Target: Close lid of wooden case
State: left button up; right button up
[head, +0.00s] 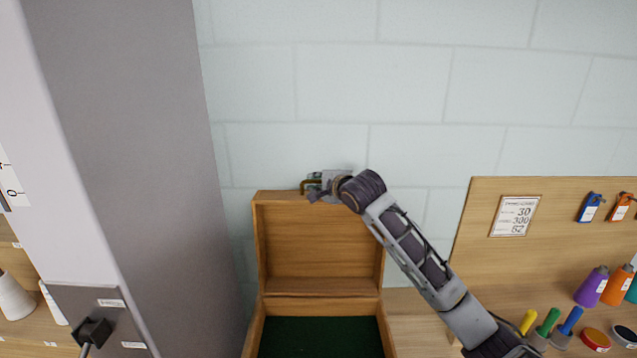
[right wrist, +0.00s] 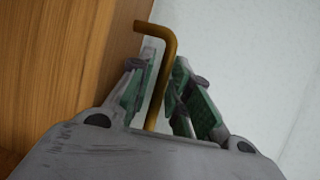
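The wooden case (head: 250,332) stands open, with its lid (head: 320,240) raised upright behind the dark green inside. A brass handle (head: 307,184) is at the top edge of the lid. My right gripper (head: 318,182) is at this edge, its arm reaching in from the lower right. In the right wrist view the bent handle (right wrist: 167,60) passes between the two fingers (right wrist: 166,72), which close in on it near their tips. The lid's wood (right wrist: 75,60) fills the left of that view. My left gripper is not in view.
A tall grey column (head: 140,150) stands left of the case. The wall behind the lid is bare.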

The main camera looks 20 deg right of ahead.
grip_shut()
jog(key=shift+s+a, duration=0.15)
jog(key=shift+a, duration=0.05)
dwell(0.5)
